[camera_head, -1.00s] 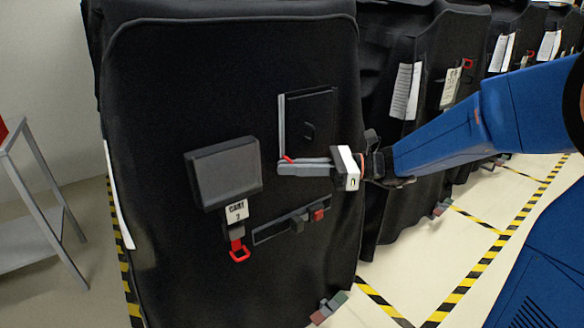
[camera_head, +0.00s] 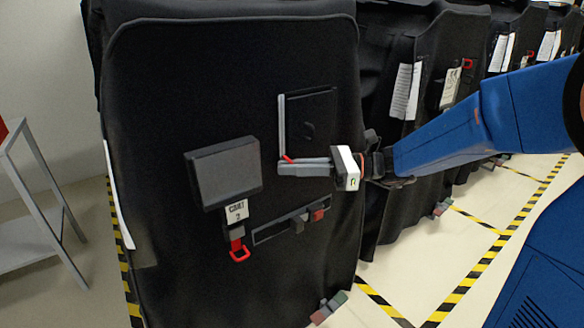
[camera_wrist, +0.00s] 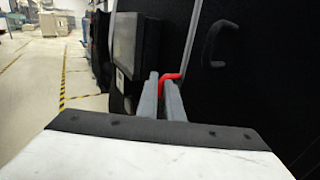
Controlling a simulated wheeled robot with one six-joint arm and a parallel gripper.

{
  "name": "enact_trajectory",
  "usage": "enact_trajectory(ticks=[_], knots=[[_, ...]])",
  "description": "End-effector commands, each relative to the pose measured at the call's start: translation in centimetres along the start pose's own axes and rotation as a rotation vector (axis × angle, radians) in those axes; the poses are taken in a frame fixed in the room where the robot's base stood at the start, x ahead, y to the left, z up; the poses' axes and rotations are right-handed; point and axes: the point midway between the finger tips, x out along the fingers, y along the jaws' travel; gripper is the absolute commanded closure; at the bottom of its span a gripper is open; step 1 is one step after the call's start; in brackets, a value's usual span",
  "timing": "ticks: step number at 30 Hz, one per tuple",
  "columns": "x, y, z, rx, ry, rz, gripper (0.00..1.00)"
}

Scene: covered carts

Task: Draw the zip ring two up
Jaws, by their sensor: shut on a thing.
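The black covered cart (camera_head: 180,80) marked CART 2 fills the middle of the head view. A pale zip strip (camera_head: 281,122) runs up the left edge of a dark panel on its cover. My gripper (camera_head: 282,164) is at the lower end of this strip, its fingers pointing left. It is shut on a small red zip ring (camera_head: 288,159), mostly hidden by the fingers. In the wrist view the red ring (camera_wrist: 172,76) shows at the tips of the two grey fingers, beside the pale strip (camera_wrist: 190,40).
A grey box (camera_head: 224,172) sticks out left of my gripper, with a tag and another red ring (camera_head: 240,255) below. A slider bar (camera_head: 290,225) lies under my gripper. More covered carts stand at right, a grey metal table (camera_head: 35,225) at left.

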Motion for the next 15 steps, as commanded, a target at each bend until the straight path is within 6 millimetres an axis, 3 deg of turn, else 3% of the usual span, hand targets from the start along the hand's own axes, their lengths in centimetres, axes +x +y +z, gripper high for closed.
enact_trajectory(ticks=[8,11,15], knots=[[0.0,0.0,0.3,-0.001,0.0,-0.001,1.0],[0.0,0.0,1.6,-0.005,0.0,-0.001,1.0],[0.0,0.0,5.5,-0.009,-0.001,-0.001,1.0]])
